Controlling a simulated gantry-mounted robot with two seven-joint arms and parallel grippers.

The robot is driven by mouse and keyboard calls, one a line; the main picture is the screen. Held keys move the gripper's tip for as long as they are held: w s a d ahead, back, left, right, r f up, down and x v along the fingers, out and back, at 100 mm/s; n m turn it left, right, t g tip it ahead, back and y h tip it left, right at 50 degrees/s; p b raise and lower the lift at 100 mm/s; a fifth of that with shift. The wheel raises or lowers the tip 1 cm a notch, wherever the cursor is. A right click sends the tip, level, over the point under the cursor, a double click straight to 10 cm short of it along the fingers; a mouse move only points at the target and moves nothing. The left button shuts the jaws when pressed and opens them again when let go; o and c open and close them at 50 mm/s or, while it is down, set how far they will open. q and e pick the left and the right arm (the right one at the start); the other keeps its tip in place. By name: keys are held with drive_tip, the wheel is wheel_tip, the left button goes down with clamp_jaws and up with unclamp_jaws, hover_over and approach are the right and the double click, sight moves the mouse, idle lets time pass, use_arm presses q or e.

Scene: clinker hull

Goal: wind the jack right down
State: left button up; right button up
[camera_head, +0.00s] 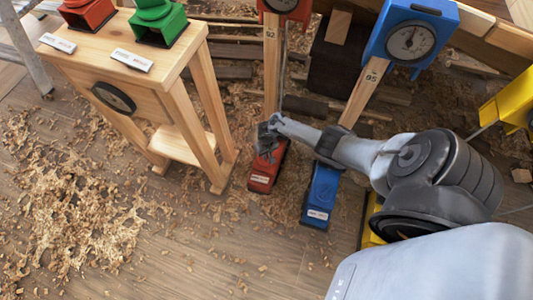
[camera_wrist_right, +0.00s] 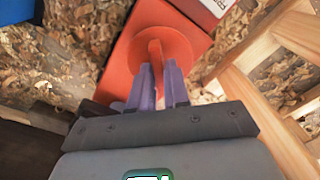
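A red jack (camera_head: 264,176) with a white label stands on the floor at the foot of a numbered wooden post. My right gripper (camera_head: 268,145) reaches in over its far end. In the right wrist view, the jack (camera_wrist_right: 125,60) shows a round red disc (camera_wrist_right: 172,38) with a thin red stem at its middle. The two purple-grey fingers (camera_wrist_right: 159,72) stand close together, one on each side of this stem, and appear shut on it. The fingers hide the stem's lower end. My left gripper is in neither view.
A blue jack (camera_head: 320,192) stands just right of the red one, with a yellow one (camera_head: 372,222) partly behind my arm. Dial gauges (camera_head: 410,42) top the posts. A wooden stand (camera_head: 150,85) with red and green pieces is at left. Shavings (camera_head: 80,190) litter the floor.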

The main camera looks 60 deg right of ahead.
clamp_jaws()
drive_tip(key=shift+n, duration=0.4)
drive_tip(key=n, duration=0.2)
drive_tip(key=shift+n, duration=0.4)
drive_tip(key=n, duration=0.5)
drive_tip(key=shift+n, duration=1.1)
